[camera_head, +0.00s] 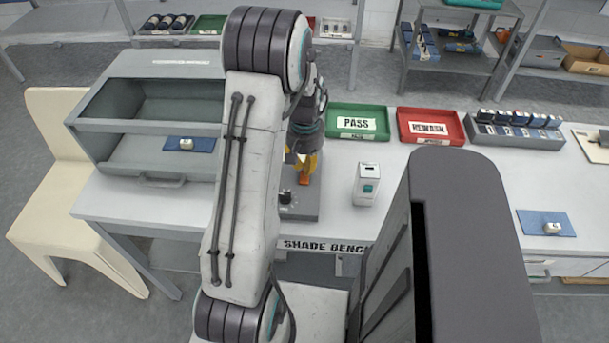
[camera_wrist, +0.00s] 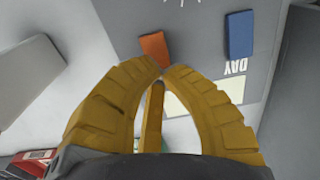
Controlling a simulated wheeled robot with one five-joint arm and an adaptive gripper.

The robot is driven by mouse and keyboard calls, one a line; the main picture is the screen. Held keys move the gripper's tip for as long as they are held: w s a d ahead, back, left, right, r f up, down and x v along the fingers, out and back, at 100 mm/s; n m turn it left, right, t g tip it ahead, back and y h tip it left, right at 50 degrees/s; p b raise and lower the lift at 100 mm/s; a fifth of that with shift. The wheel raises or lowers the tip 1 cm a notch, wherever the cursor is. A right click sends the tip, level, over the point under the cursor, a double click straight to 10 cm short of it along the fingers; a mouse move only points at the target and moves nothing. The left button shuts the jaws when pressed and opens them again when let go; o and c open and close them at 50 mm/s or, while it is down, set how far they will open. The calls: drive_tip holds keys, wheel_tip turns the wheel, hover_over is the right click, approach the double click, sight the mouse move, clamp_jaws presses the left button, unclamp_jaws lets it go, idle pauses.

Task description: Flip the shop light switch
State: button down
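In the wrist view an orange paddle (camera_wrist: 154,48) and a blue paddle (camera_wrist: 239,34) stand out from a grey panel with a pale label reading "DAY". I cannot read which paddle is the shop light switch. My gripper (camera_wrist: 163,72) has yellow fingers whose tips come together at the lower end of the orange paddle; I cannot tell if they touch it. In the head view my gripper (camera_head: 303,163) is partly hidden by my arm, just above the orange paddle (camera_head: 304,179) at a grey box (camera_head: 300,208) with a black knob. The blue paddle is hidden there.
A white device with a green button (camera_head: 367,185) stands right of the grey box. Behind are a green PASS tray (camera_head: 345,134), a red REWASH tray (camera_head: 402,136) and a grey rack (camera_head: 515,142). A grey open-front cabinet (camera_head: 110,160) stands at left. Some white bench top is clear.

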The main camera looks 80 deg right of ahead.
drive_tip(key=shift+f+b, duration=0.7)
drive_tip(key=shift+f, duration=0.15)
idle(0.5)
drive_tip(key=shift+r, duration=0.1)
drive_tip(key=shift+r+p, duration=2.55)
drive_tip(key=shift+r, duration=0.9)
